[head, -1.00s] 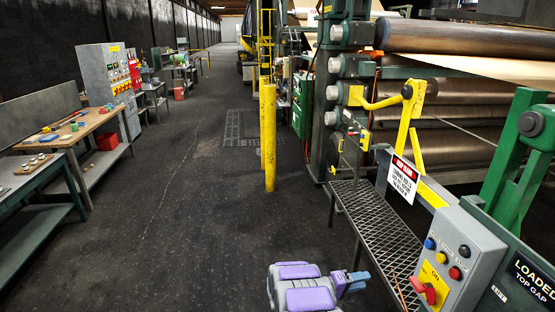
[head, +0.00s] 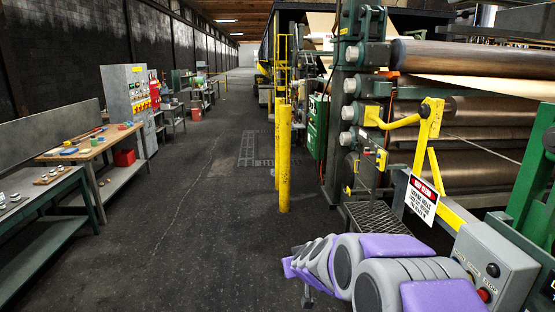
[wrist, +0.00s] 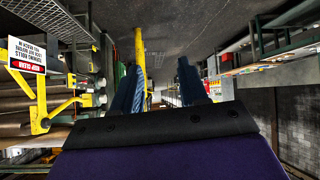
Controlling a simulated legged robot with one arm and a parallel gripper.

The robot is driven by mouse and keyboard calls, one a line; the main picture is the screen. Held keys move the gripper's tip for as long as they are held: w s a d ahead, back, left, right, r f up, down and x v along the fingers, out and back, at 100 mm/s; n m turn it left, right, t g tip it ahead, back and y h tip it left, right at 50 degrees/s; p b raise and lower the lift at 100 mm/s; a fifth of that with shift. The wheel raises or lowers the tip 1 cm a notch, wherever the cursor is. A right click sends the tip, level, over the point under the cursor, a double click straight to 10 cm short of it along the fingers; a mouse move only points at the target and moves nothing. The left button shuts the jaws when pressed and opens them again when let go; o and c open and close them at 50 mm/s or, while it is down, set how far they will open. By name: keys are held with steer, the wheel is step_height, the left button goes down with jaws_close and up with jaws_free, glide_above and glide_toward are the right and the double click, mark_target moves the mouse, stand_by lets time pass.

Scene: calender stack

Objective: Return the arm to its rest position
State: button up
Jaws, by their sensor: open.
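My arm (head: 375,272), grey with purple panels, fills the lower middle and lower right of the head view, stretching away from the camera. My gripper (wrist: 158,68) shows clearly in the wrist view. Its two dark blue fingers stand apart with a gap between them. Nothing is held between them. In the head view I cannot make out the fingers, as the arm's own links cover that end. The wrist picture appears turned over, with the warning sign (wrist: 27,55) reading upside down at the left.
A grey control box (head: 492,268) stands at the lower right, partly behind my arm. A yellow lever (head: 425,125) and large rollers (head: 465,55) are at the right. A yellow post (head: 284,160) stands ahead. Workbenches (head: 95,143) line the left. The floor (head: 190,215) between is clear.

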steer(key=s+a+g+y+b, duration=0.15)
steer(key=s+g, duration=0.35)
steer(key=s, duration=1.6)
steer(key=s+d+f+m+g+h+b, duration=0.1)
steer(key=s+d+g, duration=0.2)
steer(key=s, duration=1)
steer(key=s+d+f+m+g+h+b, duration=0.1)
steer(key=s+d, duration=0.6)
steer(key=s, duration=0.7)
steer(key=shift+d+f+m+g+h+b, duration=0.25)
steer(key=shift+f+m+g+h+b, duration=0.3)
steer(key=shift+g, duration=0.65)
